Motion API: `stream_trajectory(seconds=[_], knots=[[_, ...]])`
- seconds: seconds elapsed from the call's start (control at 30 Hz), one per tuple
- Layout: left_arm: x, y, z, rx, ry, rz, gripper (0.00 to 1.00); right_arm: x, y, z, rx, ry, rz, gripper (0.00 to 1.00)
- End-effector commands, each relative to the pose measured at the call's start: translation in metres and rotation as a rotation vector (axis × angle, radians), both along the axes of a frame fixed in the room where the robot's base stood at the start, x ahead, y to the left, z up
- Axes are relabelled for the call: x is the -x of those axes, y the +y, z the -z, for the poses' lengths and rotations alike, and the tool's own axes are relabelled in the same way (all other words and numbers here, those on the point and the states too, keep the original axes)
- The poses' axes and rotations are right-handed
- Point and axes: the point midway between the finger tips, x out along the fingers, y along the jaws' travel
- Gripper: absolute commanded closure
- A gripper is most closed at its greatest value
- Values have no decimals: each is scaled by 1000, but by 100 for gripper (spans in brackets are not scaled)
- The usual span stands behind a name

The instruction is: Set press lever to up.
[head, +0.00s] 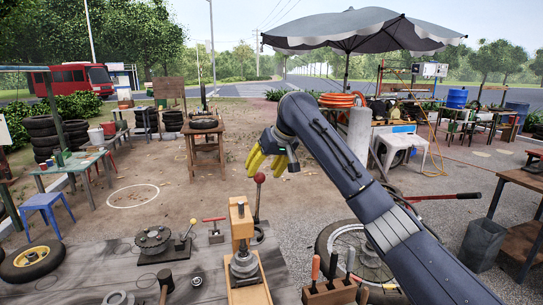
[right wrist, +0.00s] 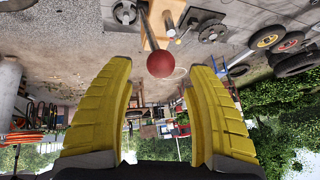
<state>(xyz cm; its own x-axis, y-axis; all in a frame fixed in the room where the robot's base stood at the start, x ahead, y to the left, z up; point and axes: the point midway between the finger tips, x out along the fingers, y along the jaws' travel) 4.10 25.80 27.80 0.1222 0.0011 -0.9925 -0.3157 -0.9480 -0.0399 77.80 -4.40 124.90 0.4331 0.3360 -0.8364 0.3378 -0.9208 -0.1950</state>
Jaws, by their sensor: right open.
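The press (head: 241,222) stands on the workbench, with a wooden post and a grey metal part on a wooden base. Its lever is a thin rod with a red ball knob (head: 259,178), which points upward beside the post. My right gripper (head: 271,160) is open, with yellow fingers, just above and beyond the knob in the head view. In the right wrist view the red knob (right wrist: 160,64) shows between the tips of the open fingers (right wrist: 159,72), and the rod runs up from it to the press. I cannot tell whether a finger touches it. My left gripper is not in view.
The workbench (head: 105,265) also holds a round flanged part (head: 153,240), a yellow-knobbed lever (head: 187,232), a red T-handle (head: 214,228), a hammer (head: 165,284) and a wooden tool block (head: 330,293). My right arm crosses above the bench's right side. Open ground lies beyond.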

Motion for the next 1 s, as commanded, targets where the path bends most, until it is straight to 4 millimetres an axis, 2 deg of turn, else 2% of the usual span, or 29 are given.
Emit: stream_trajectory(seconds=[0.03, 0.2, 0.43, 0.67, 1.0], knots=[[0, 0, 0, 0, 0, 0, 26, 4, -5, -10, 3, -5, 1, 45], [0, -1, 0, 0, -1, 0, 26, 16, -15, -35, 2, -4, 3, 45], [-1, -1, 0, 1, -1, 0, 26, 29, -24, -59, 2, -4, 1, 45], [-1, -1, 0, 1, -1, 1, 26, 36, -28, -70, 0, -1, 0, 45], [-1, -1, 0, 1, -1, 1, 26, 36, -28, -71, 0, 0, 0, 45]])
